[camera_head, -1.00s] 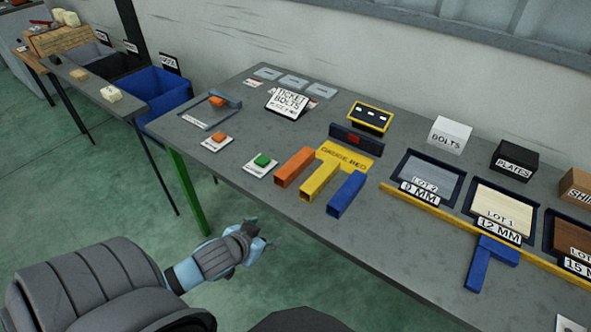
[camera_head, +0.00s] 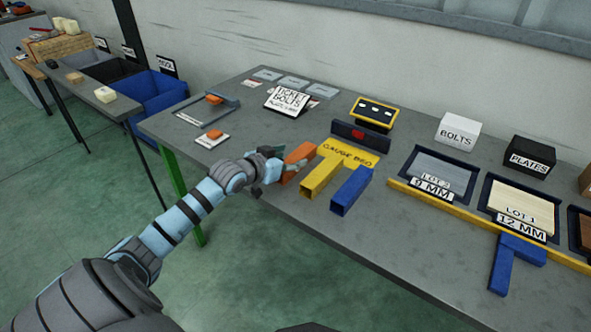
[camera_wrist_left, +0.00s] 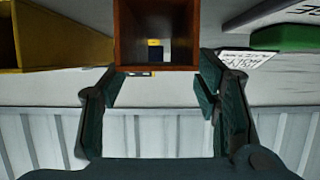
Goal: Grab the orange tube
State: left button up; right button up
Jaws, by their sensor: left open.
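The orange tube (camera_head: 301,156) lies on the grey table, left of the yellow tube (camera_head: 322,176) and the blue tube (camera_head: 351,190). My left gripper (camera_head: 275,166) is at the tube's near left end and covers part of it. In the left wrist view, the orange tube (camera_wrist_left: 157,58) shows its square open end, and I see through it. The open fingers of my left gripper (camera_wrist_left: 158,92) stand on either side of that end, with gaps showing. I cannot tell whether they touch it. My right gripper is not in view.
The yellow tube's end (camera_wrist_left: 50,38) is at the left of the wrist view, and a green block (camera_wrist_left: 288,38) on a label card is at the right. The yellow gauge bed plate (camera_head: 349,154) lies behind the tubes. A yellow rail (camera_head: 440,205) crosses the table rightward.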

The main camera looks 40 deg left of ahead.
aim_at(295, 157)
pick_arm(q)
jog(key=x, duration=0.3)
jog(key=shift+w+f+b, duration=0.2)
jog(key=shift+f+b, duration=0.05)
jog(key=shift+b, duration=0.15)
jog(key=shift+s+r, duration=0.1)
jog(key=shift+s, duration=0.05)
jog(key=c, duration=0.5)
grip_shut()
